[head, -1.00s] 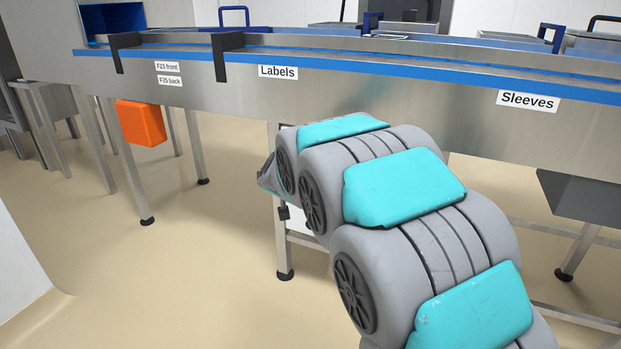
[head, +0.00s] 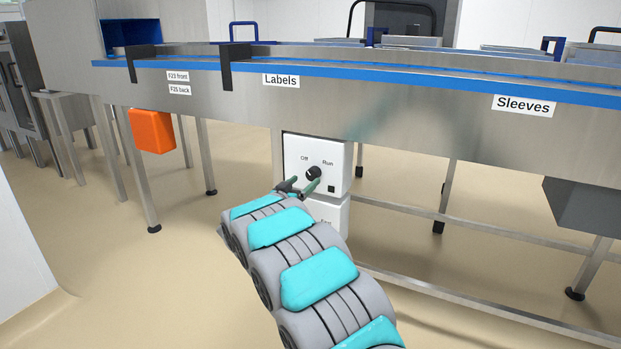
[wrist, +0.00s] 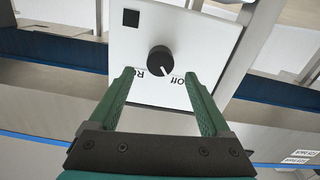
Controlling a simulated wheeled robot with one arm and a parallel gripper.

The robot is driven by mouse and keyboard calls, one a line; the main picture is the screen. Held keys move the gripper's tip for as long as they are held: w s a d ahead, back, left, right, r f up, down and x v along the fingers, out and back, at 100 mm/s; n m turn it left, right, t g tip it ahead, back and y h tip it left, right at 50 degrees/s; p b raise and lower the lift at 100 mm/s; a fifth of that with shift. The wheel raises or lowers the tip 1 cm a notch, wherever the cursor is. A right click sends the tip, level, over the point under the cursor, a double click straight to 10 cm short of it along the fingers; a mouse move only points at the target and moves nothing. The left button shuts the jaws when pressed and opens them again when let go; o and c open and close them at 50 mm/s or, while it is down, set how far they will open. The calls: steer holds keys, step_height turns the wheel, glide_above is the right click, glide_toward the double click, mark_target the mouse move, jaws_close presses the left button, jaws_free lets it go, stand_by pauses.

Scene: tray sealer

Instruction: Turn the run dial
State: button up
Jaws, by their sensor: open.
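The run dial (head: 313,173) is a round black knob on a white control box (head: 341,165) under the conveyor, with "Off" to its upper left and "Run" to its upper right. In the wrist view the dial (wrist: 161,59) appears upside down, with its white mark pointing towards the "Off" side. My gripper (head: 304,182) is open in front of the box. In the wrist view the two green fingers of my gripper (wrist: 159,73) stand apart on either side of the dial's lower edge, with nothing between them. Whether they touch the panel is unclear.
The steel conveyor (head: 380,113) with its blue edge runs above the box. A second white box (head: 328,213) sits below. An orange box (head: 152,131) hangs at left, and a grey bin (head: 585,205) at right. Conveyor legs stand around; the floor in front is clear.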

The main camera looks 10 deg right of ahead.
mark_target(311, 175)
steer(key=shift+x, duration=2.6)
steer(key=shift+a, duration=0.1)
steer(key=shift+c, duration=0.4)
jaws_close()
